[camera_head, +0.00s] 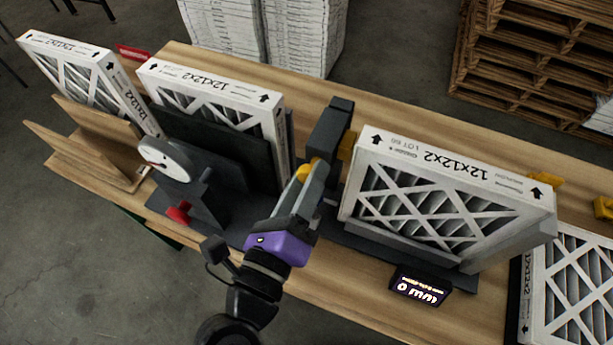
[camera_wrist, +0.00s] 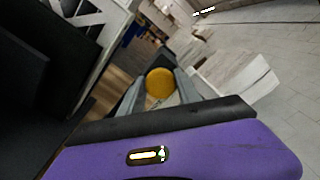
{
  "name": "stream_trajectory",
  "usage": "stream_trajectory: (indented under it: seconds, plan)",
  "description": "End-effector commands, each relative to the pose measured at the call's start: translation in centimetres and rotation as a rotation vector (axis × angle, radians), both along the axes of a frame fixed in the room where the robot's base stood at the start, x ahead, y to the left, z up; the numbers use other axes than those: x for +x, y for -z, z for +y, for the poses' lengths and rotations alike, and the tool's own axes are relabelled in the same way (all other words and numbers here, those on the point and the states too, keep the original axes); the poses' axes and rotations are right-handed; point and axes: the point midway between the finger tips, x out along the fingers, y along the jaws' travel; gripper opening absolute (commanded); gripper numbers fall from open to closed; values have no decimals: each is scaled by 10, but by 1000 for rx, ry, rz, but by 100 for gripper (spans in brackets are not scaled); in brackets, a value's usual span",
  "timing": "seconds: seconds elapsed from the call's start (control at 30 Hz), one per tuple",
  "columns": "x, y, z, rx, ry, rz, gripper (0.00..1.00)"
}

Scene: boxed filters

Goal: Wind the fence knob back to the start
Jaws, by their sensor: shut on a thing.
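My gripper (camera_head: 307,178) reaches over the middle of the workbench from the front. It is shut on a yellow knob (camera_head: 304,172), the fence knob, beside a dark upright block (camera_head: 329,136). In the wrist view the round yellow knob (camera_wrist: 159,83) sits between the grey fingers. A small display (camera_head: 420,287) at the bench's front edge reads 0 mm. A boxed filter (camera_head: 450,195) marked 12x12x2 stands upright in the fixture to the right of my gripper. The fingers hide part of the knob.
Another boxed filter (camera_head: 215,95) stands behind a dark plate to the left. A round dial gauge (camera_head: 165,159) and a red knob (camera_head: 179,213) are left of my gripper. A filter leans in a wooden rack (camera_head: 88,147) at far left. Another filter (camera_head: 572,290) is at lower right.

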Motion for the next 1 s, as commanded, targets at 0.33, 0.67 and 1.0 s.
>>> stream_trajectory:
  seconds: [0.33,0.67,1.0]
  plan:
    - [-1,2,0,1,-1,4,61]
    - [-5,2,2,2,-2,2,61]
    - [-53,3,20,2,-4,3,61]
